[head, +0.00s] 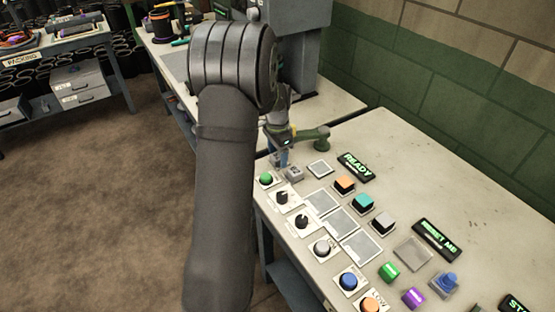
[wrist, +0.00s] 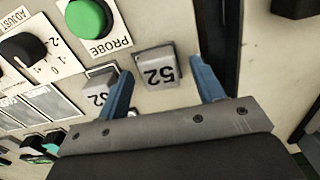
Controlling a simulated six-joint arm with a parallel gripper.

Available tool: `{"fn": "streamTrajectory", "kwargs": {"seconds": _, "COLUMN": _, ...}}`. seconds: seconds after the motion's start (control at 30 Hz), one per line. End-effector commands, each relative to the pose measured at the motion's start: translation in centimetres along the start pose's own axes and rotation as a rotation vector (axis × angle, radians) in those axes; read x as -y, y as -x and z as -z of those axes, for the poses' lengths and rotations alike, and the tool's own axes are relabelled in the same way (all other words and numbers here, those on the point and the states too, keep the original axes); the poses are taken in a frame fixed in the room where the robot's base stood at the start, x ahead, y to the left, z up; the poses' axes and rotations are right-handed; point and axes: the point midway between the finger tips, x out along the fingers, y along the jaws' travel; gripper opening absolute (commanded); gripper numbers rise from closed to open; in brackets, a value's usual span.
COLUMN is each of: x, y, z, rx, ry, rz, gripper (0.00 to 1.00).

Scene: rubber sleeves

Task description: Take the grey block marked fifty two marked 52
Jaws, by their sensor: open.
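In the head view my gripper (head: 284,157) is low over the panel's far left corner, beside a small grey block (head: 294,173).
A green PROBE button (wrist: 88,16) and a black dial (wrist: 22,48) are close by. The bench (head: 440,170) also carries coloured blocks, such as orange (head: 345,184) and teal (head: 363,202), and a READY display (head: 355,166). A dark gap (wrist: 217,40) runs right of the block.

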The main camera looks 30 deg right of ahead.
Motion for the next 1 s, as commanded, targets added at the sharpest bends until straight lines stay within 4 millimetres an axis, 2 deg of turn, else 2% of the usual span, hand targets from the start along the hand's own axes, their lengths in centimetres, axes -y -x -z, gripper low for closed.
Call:
{"fn": "streamTrajectory", "kwargs": {"seconds": 0.13, "x": 0.0, "y": 0.0, "z": 0.0, "rx": 0.000, "ry": 0.000, "rz": 0.000, "gripper": 0.62}}
{"fn": "streamTrajectory", "kwargs": {"seconds": 0.17, "x": 0.0, "y": 0.0, "z": 0.0, "rx": 0.000, "ry": 0.000, "rz": 0.000, "gripper": 0.58}}
{"fn": "streamTrajectory", "kwargs": {"seconds": 0.4, "x": 0.0, "y": 0.0, "z": 0.0, "rx": 0.000, "ry": 0.000, "rz": 0.000, "gripper": 0.12}}
{"fn": "streamTrajectory", "kwargs": {"seconds": 0.77, "x": 0.0, "y": 0.5, "z": 0.0, "rx": -0.001, "ry": 0.000, "rz": 0.001, "gripper": 0.12}}
{"fn": "streamTrajectory", "kwargs": {"seconds": 0.87, "x": 0.0, "y": 1.4, "z": 0.0, "rx": -0.001, "ry": 0.000, "rz": 0.002, "gripper": 0.12}}
{"fn": "streamTrajectory", "kwargs": {"seconds": 1.0, "x": 0.0, "y": 3.9, "z": 0.0, "rx": -0.004, "ry": -0.001, "rz": 0.006, "gripper": 0.12}}
